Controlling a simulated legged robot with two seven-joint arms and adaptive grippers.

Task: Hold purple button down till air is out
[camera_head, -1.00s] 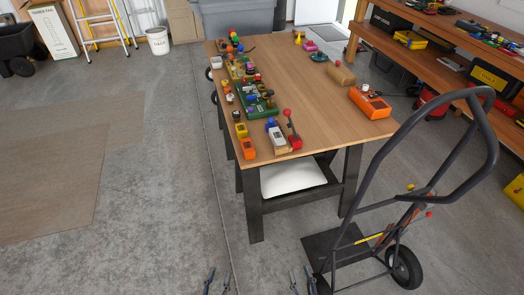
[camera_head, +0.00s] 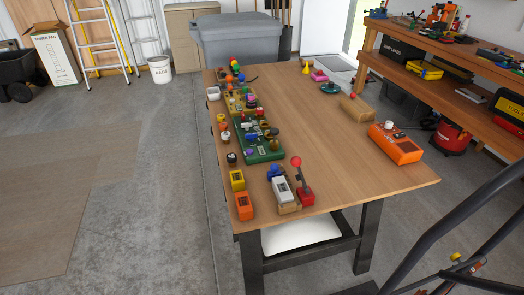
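A wooden table (camera_head: 320,135) stands ahead with several small button and lever devices along its left side. A green board (camera_head: 263,154) there bears small knobs, with a small purple spot (camera_head: 250,153) at its near left. I cannot tell which of these is the purple button, nor whether anything is pressed. Neither of my grippers is in view.
An orange device (camera_head: 396,146) and a wooden block (camera_head: 356,108) lie on the table's right. A red lever (camera_head: 299,175) stands at the near edge. A hand truck (camera_head: 460,240) blocks the front right. The floor (camera_head: 165,215) left of the table is clear.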

